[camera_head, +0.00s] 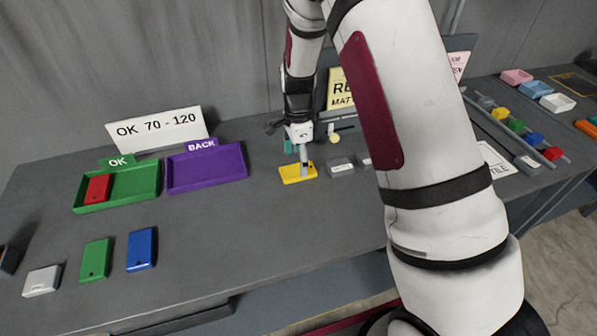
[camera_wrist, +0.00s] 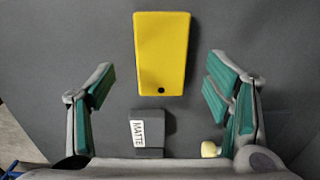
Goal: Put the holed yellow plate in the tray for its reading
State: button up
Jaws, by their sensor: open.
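The yellow plate (camera_head: 291,176) lies flat on the grey bench, right of the trays; a dark hole shows near its near end in the wrist view (camera_wrist: 161,50). My gripper (camera_head: 299,153) is over the plate, open and empty. In the wrist view my gripper (camera_wrist: 160,85) has its teal-padded fingers spread wide, one on each side, with the plate between and beyond them. The green tray (camera_head: 148,196), marked OK, holds a red plate (camera_head: 97,188). The purple tray (camera_head: 207,171), marked BACK, is empty. A sign (camera_head: 156,130) behind reads OK 70 - 120.
A grey block (camera_wrist: 153,130) labelled MATTE is between the fingers in the wrist view. Grey (camera_head: 41,281), green (camera_head: 95,260) and blue (camera_head: 141,249) plates lie at the front left. A yellow sign (camera_head: 340,90) is partly hidden by my arm. The bench before the purple tray is clear.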

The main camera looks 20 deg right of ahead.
aim_at(298, 169)
jog(key=shift+w+f+p, duration=0.1)
jog(key=shift+f+p, duration=0.2)
jog(key=shift+f, duration=1.45)
jog(key=c, duration=1.5)
jog(key=shift+r, duration=0.1)
jog(key=shift+r, duration=0.55)
notch_tip(298, 169, up, 2)
jog(key=shift+w+r+b, duration=0.1)
jog(key=shift+w+b, duration=0.05)
jog(key=shift+b, duration=0.35)
jog(key=s, duration=0.5)
jog(key=s+r, duration=0.1)
jog(key=s, duration=1)
jog(key=shift+s+a+r, duration=0.1)
jog(key=shift+s+r, duration=0.05)
jog(key=shift+r, duration=0.1)
